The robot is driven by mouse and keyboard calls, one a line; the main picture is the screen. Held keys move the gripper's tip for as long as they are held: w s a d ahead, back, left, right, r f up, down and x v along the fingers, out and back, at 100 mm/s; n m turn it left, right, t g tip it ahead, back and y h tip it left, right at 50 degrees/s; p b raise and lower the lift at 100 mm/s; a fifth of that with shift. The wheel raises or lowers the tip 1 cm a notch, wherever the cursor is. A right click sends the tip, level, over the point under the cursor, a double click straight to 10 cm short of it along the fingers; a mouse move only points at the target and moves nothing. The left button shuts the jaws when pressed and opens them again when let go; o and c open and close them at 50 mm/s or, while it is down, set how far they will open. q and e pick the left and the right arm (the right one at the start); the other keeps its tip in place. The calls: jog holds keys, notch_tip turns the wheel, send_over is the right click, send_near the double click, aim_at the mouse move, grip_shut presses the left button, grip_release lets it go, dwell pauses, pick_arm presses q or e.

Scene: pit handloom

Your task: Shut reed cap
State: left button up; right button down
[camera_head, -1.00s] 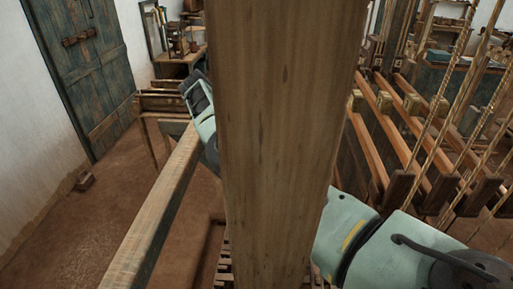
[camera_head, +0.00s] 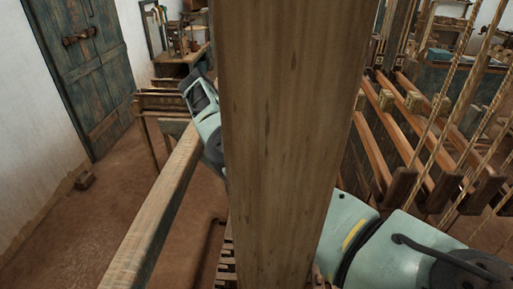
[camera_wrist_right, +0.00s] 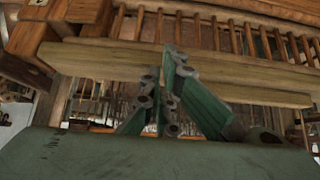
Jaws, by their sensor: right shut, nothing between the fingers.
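In the right wrist view, my right gripper (camera_wrist_right: 171,58) has its green fingers together, with nothing between them. Its tips overlap a long pale wooden bar (camera_wrist_right: 245,94) that crosses the picture; I cannot tell whether they touch it. Behind it a row of upright slats (camera_wrist_right: 230,40) runs under a wooden rail. I cannot tell for certain which bar is the reed cap. In the head view a thick wooden post (camera_head: 285,140) hides the middle, and the right gripper cannot be made out there.
A long wooden beam (camera_head: 152,215) runs along the left of the post. Dark wooden frames with ropes (camera_head: 420,150) crowd the right. A blue-green door (camera_head: 92,75) stands in the left wall.

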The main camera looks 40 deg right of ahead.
notch_tip(320, 180, up, 10)
jog(key=shift+f, duration=0.2)
